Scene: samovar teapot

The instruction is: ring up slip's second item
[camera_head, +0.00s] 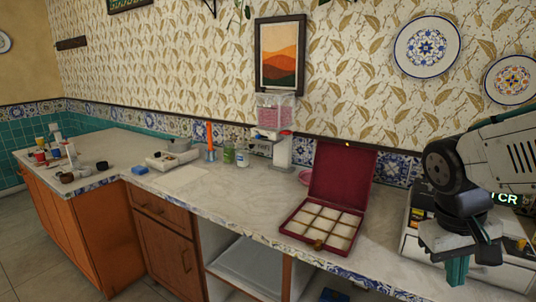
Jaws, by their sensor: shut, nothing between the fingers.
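A white cash register (411,245) stands at the right end of the counter. Its green lit display (507,198) shows "CR" with the left part cut off by my arm. My gripper (457,271) points down in front of the register, its fingers closed and empty. My arm and gripper hide most of the register's front and keys, and I cannot tell whether a key is touched.
An open red box (340,249) with pale compartments stands left of the register, its lid upright. A dispenser (281,150), an orange candle-like stick (209,135), jars and a blue block (139,170) stand further left. The counter (235,200) between is mostly clear.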

